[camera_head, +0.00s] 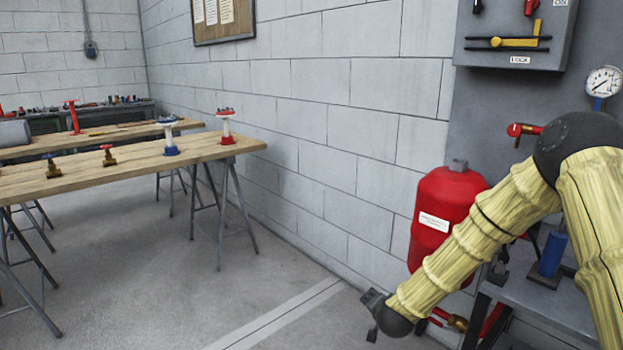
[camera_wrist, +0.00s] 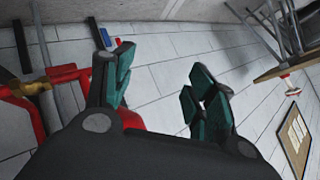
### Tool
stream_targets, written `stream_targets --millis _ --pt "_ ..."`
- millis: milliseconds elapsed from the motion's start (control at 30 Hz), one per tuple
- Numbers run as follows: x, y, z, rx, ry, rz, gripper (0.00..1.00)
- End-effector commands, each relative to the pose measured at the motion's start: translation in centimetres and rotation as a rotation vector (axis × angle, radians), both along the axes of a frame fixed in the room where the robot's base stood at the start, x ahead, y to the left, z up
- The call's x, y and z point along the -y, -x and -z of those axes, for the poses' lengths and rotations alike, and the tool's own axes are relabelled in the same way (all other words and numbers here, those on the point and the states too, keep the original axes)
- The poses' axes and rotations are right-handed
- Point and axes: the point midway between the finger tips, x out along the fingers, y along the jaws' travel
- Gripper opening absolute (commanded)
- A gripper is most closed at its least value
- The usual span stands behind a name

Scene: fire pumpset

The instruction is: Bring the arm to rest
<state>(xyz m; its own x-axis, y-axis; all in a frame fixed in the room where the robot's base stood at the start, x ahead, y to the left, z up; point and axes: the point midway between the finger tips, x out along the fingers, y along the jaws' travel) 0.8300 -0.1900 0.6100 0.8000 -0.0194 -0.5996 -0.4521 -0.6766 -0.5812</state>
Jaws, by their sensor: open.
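My gripper shows in the wrist view (camera_wrist: 160,95) with its two dark green-padded fingers spread apart and nothing between them. In the head view my arm, in a yellowish sleeve, bends down at the right, and its dark end (camera_head: 375,312) hangs low in front of the red tank (camera_head: 446,212). The fingers are small and partly hidden there. In the wrist view red pipework and part of a red body lie behind the left finger; I cannot tell whether anything touches.
A grey panel (camera_head: 515,35) and a pressure gauge (camera_head: 603,82) are on the right. A blue-bodied part (camera_head: 552,250) stands on a grey bench behind my arm. Wooden trestle tables (camera_head: 110,172) with several valves stand at the left. The floor (camera_head: 180,275) between is clear.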

Motion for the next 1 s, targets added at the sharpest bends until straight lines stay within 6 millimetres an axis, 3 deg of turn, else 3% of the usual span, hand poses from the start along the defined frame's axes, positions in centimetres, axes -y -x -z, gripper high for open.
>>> stream_targets --millis 33,200,367,500,700,800,1000 --pt "-0.3 2.0 2.7 -0.042 0.025 -0.032 0.56" --pt "-0.6 8.8 9.9 -0.17 0.102 -0.135 0.56" --pt "-0.6 16.0 15.7 -0.295 0.165 -0.237 0.56" --pt "-0.2 22.9 20.1 -0.41 0.215 -0.332 0.56" --pt "0.8 33.3 24.8 -0.577 0.276 -0.475 0.56" --pt "1.4 38.2 26.3 -0.654 0.297 -0.541 0.56" --pt "2.5 45.3 27.6 -0.767 0.324 -0.639 0.56"
